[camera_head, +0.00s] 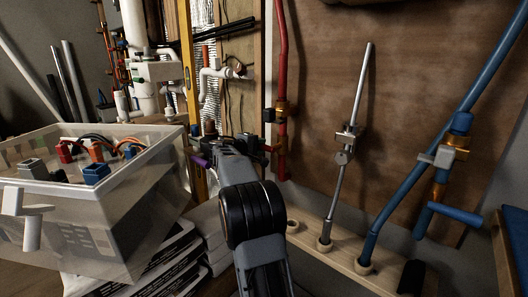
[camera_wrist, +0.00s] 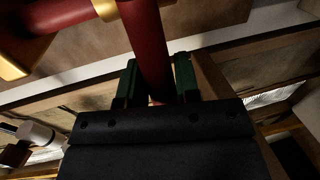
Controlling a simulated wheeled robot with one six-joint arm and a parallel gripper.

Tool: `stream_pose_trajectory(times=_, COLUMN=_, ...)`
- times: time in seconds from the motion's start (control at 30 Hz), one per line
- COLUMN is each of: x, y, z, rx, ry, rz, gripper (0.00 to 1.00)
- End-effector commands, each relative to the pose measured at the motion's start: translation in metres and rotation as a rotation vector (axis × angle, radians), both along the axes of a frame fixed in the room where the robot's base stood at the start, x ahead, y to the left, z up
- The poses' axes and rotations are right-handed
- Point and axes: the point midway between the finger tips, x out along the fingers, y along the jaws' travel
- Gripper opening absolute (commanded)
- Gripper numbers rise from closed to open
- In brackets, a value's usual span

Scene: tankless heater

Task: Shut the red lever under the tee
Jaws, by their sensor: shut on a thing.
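In the wrist view, the two green fingers (camera_wrist: 157,85) stand on either side of a red bar (camera_wrist: 149,45), which appears to be the lever. They are shut on it. A gold collar (camera_wrist: 128,8) shows at the top. The lever's joint and angle cannot be made out in the head view.
A clear bin (camera_head: 120,215) of connectors stands at left on stacked bags (camera_head: 165,262). A grey pipe (camera_head: 350,130) and a blue pipe (camera_head: 410,165) rise from a wooden rail (camera_head: 336,243) at right. A yellow level (camera_head: 187,60) stands behind.

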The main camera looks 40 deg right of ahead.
Motion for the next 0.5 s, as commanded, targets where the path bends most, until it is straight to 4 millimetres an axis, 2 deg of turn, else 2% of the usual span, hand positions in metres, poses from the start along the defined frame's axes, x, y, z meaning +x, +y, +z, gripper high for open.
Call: stream_pose_trajectory(times=0.5, x=0.0059, y=-0.0002, z=0.0033, rx=0.003, ry=-0.044, rz=-0.003, gripper=0.00)
